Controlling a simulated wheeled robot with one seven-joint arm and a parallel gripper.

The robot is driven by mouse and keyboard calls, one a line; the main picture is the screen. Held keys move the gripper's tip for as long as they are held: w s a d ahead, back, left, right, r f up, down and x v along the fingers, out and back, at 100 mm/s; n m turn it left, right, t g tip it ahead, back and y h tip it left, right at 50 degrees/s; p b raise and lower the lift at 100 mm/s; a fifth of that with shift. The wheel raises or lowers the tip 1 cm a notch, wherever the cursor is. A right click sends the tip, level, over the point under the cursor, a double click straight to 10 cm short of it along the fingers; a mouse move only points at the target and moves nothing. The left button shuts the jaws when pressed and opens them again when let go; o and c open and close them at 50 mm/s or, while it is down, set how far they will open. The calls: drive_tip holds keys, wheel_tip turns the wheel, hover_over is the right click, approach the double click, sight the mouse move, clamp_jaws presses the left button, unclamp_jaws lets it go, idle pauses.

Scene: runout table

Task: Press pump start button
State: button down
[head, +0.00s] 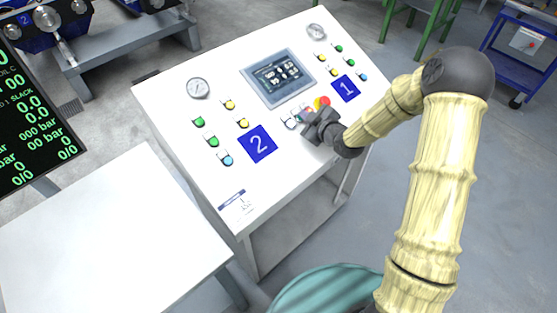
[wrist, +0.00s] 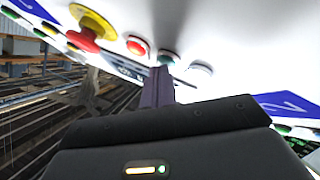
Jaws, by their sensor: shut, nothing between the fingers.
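A sloped white control panel (head: 190,165) carries a middle row of buttons, partly hidden by my gripper (head: 312,124). In the wrist view the row shows a red mushroom knob on a yellow base (wrist: 92,26), a red button (wrist: 137,45), a green button (wrist: 167,58) and a pale button (wrist: 200,70). No legible label shows which one is pump start. My gripper (wrist: 160,72) is shut and empty, its tips in line with the green button and close to it. I cannot tell whether they touch it.
A display (head: 278,77) sits above the row. Blue plates marked 2 (head: 257,143) and 1 (head: 346,88) flank it, with coloured buttons and gauges (head: 198,88) beyond. A bare white table (head: 110,240) stands at the lower left. A blue cart (head: 520,45) stands at the upper right.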

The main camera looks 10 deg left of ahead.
drive_tip(key=shift+s+d+r+p, duration=0.15)
drive_tip(key=shift+r+p, duration=0.05)
drive_tip(key=shift+r, duration=0.2)
drive_tip(key=shift+s+d+r+p, duration=0.1)
drive_tip(key=shift+d+r+p, duration=0.1)
drive_tip(key=shift+r, duration=0.2)
drive_tip(key=r+p, duration=0.1)
drive_tip(key=s+d+r, duration=0.1)
drive_tip(key=r, duration=0.1)
drive_tip(key=d+r+p, duration=0.1)
drive_tip(key=r, duration=0.1)
drive_tip(key=shift+s+r+p, duration=0.2)
drive_tip(key=shift+s+p, duration=0.05)
drive_tip(key=shift+p, duration=0.1)
idle(2.8)
